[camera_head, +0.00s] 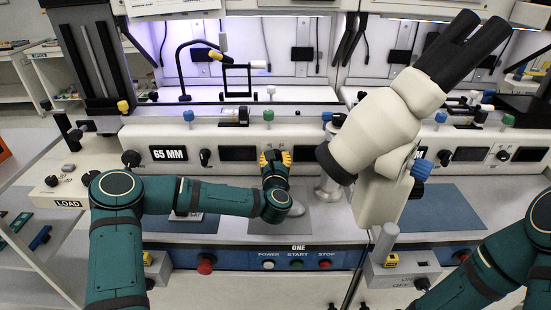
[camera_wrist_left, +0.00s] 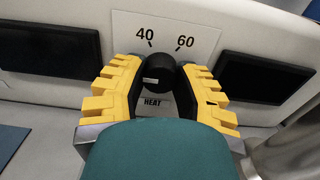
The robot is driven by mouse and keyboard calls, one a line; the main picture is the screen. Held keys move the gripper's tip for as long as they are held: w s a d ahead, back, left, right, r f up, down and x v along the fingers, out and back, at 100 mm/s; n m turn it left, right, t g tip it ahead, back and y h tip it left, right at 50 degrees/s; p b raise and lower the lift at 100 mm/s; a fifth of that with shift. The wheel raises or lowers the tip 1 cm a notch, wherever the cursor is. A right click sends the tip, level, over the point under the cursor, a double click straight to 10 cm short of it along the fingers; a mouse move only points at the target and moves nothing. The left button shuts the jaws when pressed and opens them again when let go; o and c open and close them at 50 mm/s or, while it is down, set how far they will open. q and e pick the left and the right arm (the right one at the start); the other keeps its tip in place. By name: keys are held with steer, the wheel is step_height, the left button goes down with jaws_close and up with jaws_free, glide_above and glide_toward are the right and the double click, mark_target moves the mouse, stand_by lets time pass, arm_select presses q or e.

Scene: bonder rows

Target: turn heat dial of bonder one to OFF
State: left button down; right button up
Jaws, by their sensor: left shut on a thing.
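The heat dial (camera_wrist_left: 158,72) is a round black knob on a white label plate (camera_wrist_left: 190,28) that reads 40, 60 and HEAT. No OFF mark is visible in the wrist view. My left gripper (camera_head: 275,157) reaches the front panel of bonder one (camera_head: 230,136). Its yellow fingers are shut on the dial from both sides, as the left wrist view shows. In the head view the gripper hides the dial. I cannot tell exactly where the dial points. My right arm shows at the lower right, but its gripper is out of view.
Dark displays (camera_head: 238,153) flank the dial. A smaller black knob (camera_head: 205,157) is to the left, beside the 65 MM label (camera_head: 169,154). A cream microscope (camera_head: 375,130) stands close on the right. Power, start and stop buttons (camera_head: 297,264) are below on the front edge.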

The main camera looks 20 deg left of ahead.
arm_select(q)
steer(key=shift+r, duration=0.15)
steer(key=c, duration=0.6)
jaws_free()
steer(key=v, duration=1.2)
